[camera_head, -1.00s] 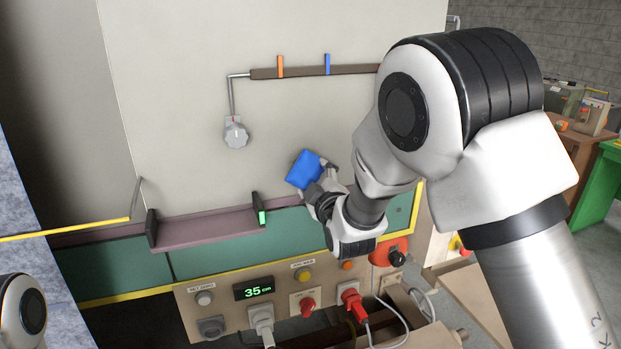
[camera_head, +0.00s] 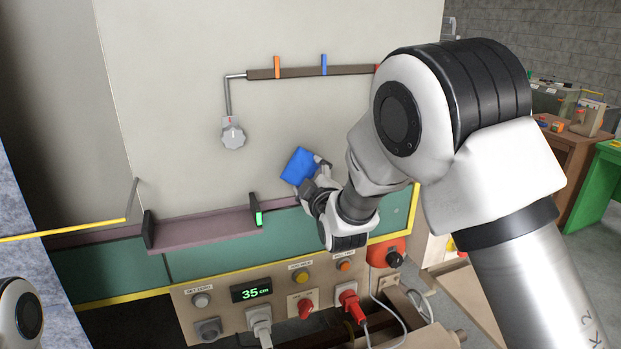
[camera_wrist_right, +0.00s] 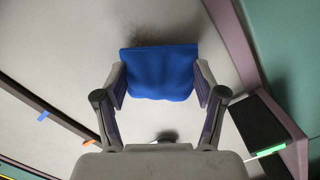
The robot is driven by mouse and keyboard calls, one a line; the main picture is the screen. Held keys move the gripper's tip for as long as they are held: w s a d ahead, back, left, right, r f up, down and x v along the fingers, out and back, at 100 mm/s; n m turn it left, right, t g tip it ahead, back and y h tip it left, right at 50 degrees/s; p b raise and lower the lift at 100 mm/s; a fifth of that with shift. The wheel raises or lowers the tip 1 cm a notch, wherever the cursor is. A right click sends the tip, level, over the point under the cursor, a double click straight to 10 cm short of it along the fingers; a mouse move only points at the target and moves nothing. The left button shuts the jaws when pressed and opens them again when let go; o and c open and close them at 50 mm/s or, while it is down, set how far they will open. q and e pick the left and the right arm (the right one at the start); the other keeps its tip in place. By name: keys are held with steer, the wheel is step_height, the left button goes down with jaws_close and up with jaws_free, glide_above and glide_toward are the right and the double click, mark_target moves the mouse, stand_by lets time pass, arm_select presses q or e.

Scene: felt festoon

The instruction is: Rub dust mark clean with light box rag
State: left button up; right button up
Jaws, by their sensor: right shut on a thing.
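The blue rag (camera_head: 299,166) is pinched in my right gripper (camera_head: 313,178), against or very close to the pale upright panel (camera_head: 180,120). In the right wrist view the rag (camera_wrist_right: 158,72) spans both fingers, flat and facing the panel. A faint dark dust mark (camera_wrist_right: 165,28) shows on the panel just beyond the rag's upper edge there. The rag may cover part of it; in the head view my right gripper and arm hide that area. I cannot tell whether rag and panel touch. My left gripper is out of view.
A rail with orange and blue tabs (camera_head: 310,72) and a grey knob (camera_head: 232,134) are on the panel. A mauve ledge (camera_head: 205,230) with dark end stops runs below. The control box (camera_head: 222,297) with buttons and plugs is lower. A yellow bar (camera_head: 65,230) juts at left.

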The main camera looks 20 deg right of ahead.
steer(key=shift+w, duration=0.6)
stand_by(0.3)
steer(key=shift+r, duration=0.15)
stand_by(0.7)
steer(key=shift+d, duration=0.1)
